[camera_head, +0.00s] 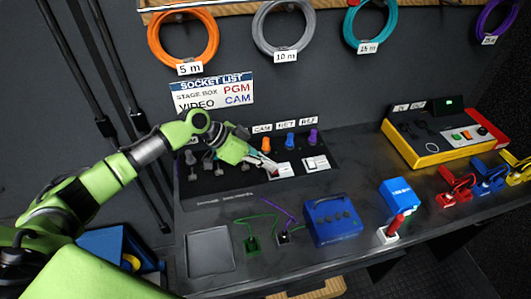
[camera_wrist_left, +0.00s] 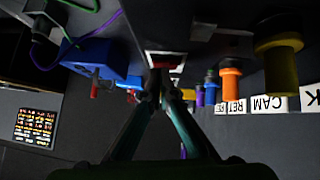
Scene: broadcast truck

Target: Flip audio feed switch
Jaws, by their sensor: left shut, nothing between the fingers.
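Two pale switch plates sit on the dark panel in the head view: a left plate (camera_head: 281,171) and a right plate (camera_head: 316,163). I cannot read which one is the audio feed switch. My left gripper (camera_head: 270,163) is shut and empty, with its fingertips at the left plate. In the left wrist view my fingertips (camera_wrist_left: 161,78) reach a white-framed switch with a red part (camera_wrist_left: 165,61). I cannot tell whether they touch it; the fingers cover part of it. My right gripper is not in view.
Coloured connectors, including an orange one (camera_head: 266,144), stand behind the plates. A blue box (camera_head: 332,221) sits on the desk in front, with green and purple cables beside it. A yellow console (camera_head: 433,150) is on the right. A grey tray (camera_head: 209,254) lies at front left.

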